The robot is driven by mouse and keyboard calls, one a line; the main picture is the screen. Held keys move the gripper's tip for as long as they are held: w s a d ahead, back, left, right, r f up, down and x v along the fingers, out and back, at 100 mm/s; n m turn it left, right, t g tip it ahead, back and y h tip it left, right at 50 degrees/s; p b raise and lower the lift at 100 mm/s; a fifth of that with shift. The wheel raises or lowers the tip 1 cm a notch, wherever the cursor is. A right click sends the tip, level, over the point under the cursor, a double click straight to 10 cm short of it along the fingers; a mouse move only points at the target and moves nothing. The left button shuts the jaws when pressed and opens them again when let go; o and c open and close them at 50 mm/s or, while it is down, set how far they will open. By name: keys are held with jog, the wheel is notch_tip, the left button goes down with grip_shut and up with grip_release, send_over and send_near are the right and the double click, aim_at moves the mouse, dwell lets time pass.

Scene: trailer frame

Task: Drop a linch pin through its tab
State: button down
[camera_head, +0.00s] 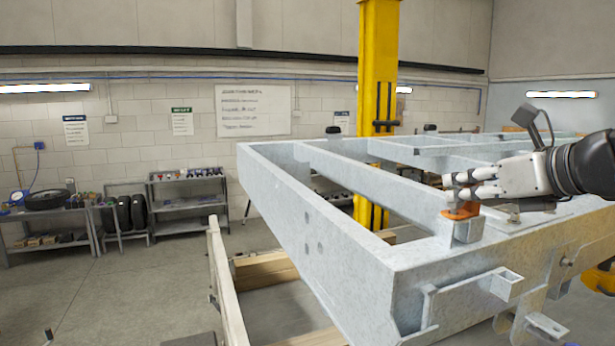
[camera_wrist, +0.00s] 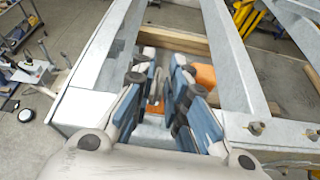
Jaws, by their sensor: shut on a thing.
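My gripper (camera_head: 458,187) reaches in from the right over the near part of the galvanized trailer frame (camera_head: 345,228). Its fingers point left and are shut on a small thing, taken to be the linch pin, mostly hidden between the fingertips. Directly below the fingertips is an orange piece (camera_head: 460,212) on top of a small grey bracket (camera_head: 467,231). I cannot tell whether the pin touches the orange piece or passes through a hole. In the wrist view, the blue-padded fingers (camera_wrist: 162,82) stand either side of a gap, with orange (camera_wrist: 205,76) showing behind the right finger.
A yellow post (camera_head: 377,90) rises behind the frame. Wooden beams (camera_head: 265,269) lie under it. Shelves (camera_head: 188,190) and a workbench stand along the left wall. A box-like bracket (camera_head: 470,300) juts from the frame's near side.

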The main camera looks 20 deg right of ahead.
jog(key=shift+f+b, duration=0.3)
jog(key=shift+f, duration=0.25)
jog(key=c, duration=1.5)
grip_release()
jog(key=v, duration=1.2)
jog(key=shift+a, duration=0.1)
